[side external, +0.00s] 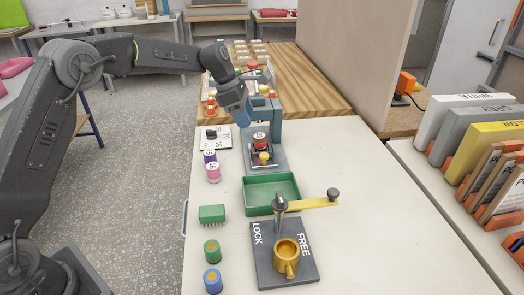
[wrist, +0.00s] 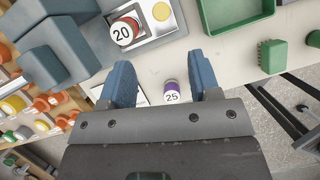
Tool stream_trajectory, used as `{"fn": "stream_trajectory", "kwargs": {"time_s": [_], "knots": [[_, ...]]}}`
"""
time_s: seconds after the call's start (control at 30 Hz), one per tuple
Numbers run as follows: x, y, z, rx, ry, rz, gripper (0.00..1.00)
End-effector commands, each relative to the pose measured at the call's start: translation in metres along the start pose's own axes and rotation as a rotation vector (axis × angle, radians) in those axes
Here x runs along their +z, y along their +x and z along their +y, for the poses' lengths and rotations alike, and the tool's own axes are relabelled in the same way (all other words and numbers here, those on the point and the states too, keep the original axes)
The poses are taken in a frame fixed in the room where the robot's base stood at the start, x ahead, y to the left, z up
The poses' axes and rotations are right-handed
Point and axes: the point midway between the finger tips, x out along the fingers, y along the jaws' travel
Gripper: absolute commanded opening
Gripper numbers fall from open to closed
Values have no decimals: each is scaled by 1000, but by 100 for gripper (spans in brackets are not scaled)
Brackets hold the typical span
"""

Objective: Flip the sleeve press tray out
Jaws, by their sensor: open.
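The sleeve press (side external: 276,118) is a blue-grey block on a grey base near the middle of the bench. Its pale tray (side external: 250,157) carries a red-and-white cylinder marked 20 (side external: 260,141) and a yellow round piece (side external: 265,157). In the wrist view the press (wrist: 60,45) is at upper left, with the tray (wrist: 150,45) and the 20 cylinder (wrist: 123,31) beside it. My gripper (side external: 241,117) hangs just left of the press. Its blue fingers (wrist: 160,65) are apart and empty, with a purple-and-white cylinder marked 25 (wrist: 171,92) visible between them.
A green tray (side external: 272,194), a green brush (side external: 211,214) and a lock/free plate (side external: 262,268) with a gold mug (side external: 286,257) stand nearer. A yellow-armed lever (side external: 312,203) extends beside the green tray. Several small cylinders line the left edge. The bench's right side is clear.

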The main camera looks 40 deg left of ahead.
Motion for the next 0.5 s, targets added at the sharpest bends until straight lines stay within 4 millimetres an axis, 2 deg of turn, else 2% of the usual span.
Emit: {"fn": "stream_trajectory", "kwargs": {"time_s": [0.5], "knots": [[-1, 100, -2, -7, 2, 0, 57]]}}
